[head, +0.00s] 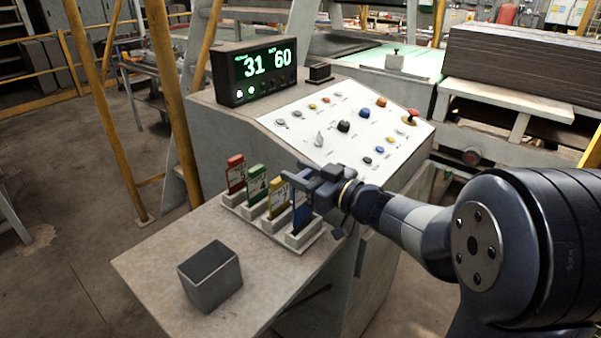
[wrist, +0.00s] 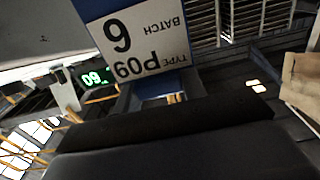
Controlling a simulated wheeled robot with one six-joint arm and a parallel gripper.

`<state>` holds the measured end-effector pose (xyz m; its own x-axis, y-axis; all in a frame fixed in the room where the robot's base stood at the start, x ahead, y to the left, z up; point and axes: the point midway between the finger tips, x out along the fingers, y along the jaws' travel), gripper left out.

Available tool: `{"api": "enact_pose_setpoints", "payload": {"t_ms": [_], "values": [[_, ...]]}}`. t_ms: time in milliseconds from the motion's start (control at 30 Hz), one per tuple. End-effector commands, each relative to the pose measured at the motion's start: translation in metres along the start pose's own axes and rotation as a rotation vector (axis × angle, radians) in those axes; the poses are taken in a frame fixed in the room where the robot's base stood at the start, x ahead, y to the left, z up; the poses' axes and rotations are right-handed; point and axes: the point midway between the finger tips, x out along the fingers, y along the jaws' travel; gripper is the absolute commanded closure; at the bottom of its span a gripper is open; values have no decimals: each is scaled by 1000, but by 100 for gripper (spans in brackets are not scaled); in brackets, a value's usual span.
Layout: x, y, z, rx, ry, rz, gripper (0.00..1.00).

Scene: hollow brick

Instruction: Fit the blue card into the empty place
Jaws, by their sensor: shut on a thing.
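The blue card (head: 301,218) stands roughly upright at the rightmost holder of the white card rack (head: 297,239). Its lower end meets that holder in the picture; I cannot tell whether it is seated or just above. My gripper (head: 303,183) is shut on the upper part of the blue card, coming from the right. A red card (head: 236,175), a green card (head: 256,184) and a yellow card (head: 278,198) stand in the other holders.
The rack stands on a grey shelf (head: 150,262) with an open grey box (head: 210,276) nearer me. Behind is a sloped control panel (head: 345,125) with knobs and a red-topped button (head: 410,116). A display (head: 253,72) reads 31 and 60. The shelf's left part is clear.

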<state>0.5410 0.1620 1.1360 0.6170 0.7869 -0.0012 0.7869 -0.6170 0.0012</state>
Motion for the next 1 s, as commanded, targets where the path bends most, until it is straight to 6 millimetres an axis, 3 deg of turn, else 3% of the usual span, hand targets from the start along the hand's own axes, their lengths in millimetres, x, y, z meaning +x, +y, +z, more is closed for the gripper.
{"api": "enact_pose_setpoints", "payload": {"t_ms": [1000], "values": [[-3, 0, 6, -1, 1, 0, 95]]}}
